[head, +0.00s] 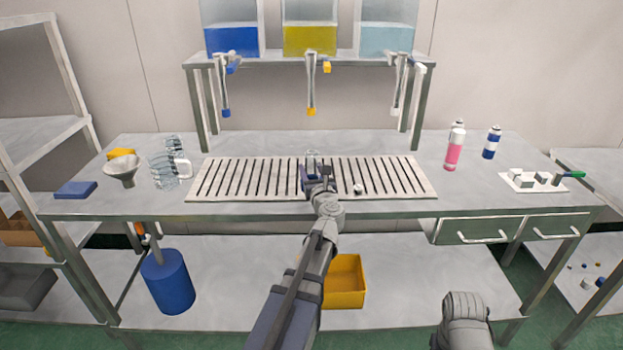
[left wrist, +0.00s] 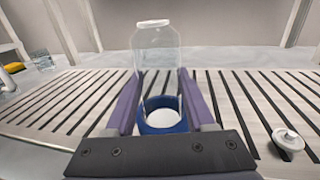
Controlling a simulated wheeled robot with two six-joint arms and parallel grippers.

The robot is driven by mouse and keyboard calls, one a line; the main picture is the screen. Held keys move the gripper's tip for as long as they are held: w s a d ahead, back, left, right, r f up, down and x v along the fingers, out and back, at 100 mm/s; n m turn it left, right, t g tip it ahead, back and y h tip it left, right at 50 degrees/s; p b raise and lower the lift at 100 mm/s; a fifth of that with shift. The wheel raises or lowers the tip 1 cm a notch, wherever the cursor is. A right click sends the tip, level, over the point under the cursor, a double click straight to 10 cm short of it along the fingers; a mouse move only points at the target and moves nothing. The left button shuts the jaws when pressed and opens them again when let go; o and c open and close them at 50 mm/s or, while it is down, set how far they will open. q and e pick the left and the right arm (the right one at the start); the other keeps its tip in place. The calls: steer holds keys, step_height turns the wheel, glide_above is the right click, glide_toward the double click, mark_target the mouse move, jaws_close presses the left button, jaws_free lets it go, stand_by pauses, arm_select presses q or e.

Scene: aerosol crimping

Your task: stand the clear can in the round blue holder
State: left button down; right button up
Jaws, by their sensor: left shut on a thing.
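The clear can (left wrist: 157,58) is upright between the two purple fingers of my left gripper (left wrist: 158,100), which is shut on it. In the head view the can (head: 312,158) shows just beyond my left gripper (head: 318,180), over the slatted rack. The round blue holder (left wrist: 162,126) is a ring with a white floor, seen between the fingers at the can's lower end. I cannot tell whether the can's base is inside the ring or just above it. In the head view my gripper mostly hides the holder.
A small white valve piece (left wrist: 288,140) lies on the slatted rack (head: 225,180), right of the holder. Clear jugs (head: 165,168) and a funnel (head: 122,168) stand at left. Pink (head: 454,148) and blue-white (head: 491,142) spray cans stand at right. Taps (head: 311,105) hang above the rack.

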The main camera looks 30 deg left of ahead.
arm_select(q)
steer(key=shift+f, duration=0.15)
steer(key=shift+c, duration=1.3)
jaws_free()
steer(key=shift+r+p, duration=0.25)
steer(key=shift+p, duration=0.05)
steer(key=v, duration=1.2)
steer(key=shift+f, duration=0.15)
